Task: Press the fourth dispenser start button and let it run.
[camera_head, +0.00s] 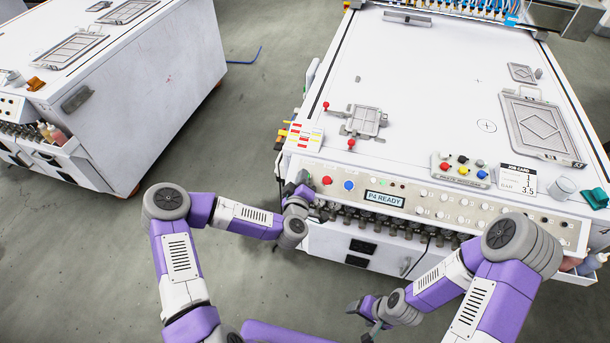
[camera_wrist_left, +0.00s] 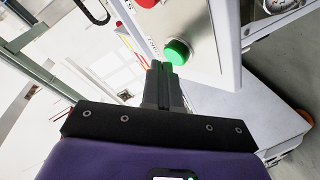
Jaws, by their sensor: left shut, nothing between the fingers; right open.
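The machine's front panel (camera_head: 450,207) has a display (camera_head: 384,199) reading "P4 READY", a red button (camera_head: 327,180) and a blue button (camera_head: 349,185). In the left wrist view a round green button (camera_wrist_left: 177,51) sits on the panel, with a red button (camera_wrist_left: 147,3) at the top edge. My left gripper (camera_head: 305,182) is shut and empty at the panel's left end. In the wrist view its fingertips (camera_wrist_left: 161,68) are right beside the green button; I cannot tell whether they touch it. My right gripper (camera_head: 362,310) is open, low in front of the machine and away from the panel.
A row of dark nozzles (camera_head: 390,222) runs under the panel. On the tabletop are a grey clamp fixture (camera_head: 363,121), a button box (camera_head: 460,171), a job card (camera_head: 516,181) and a framed plate (camera_head: 541,127). Open floor (camera_head: 255,95) separates a second machine (camera_head: 150,90) at left.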

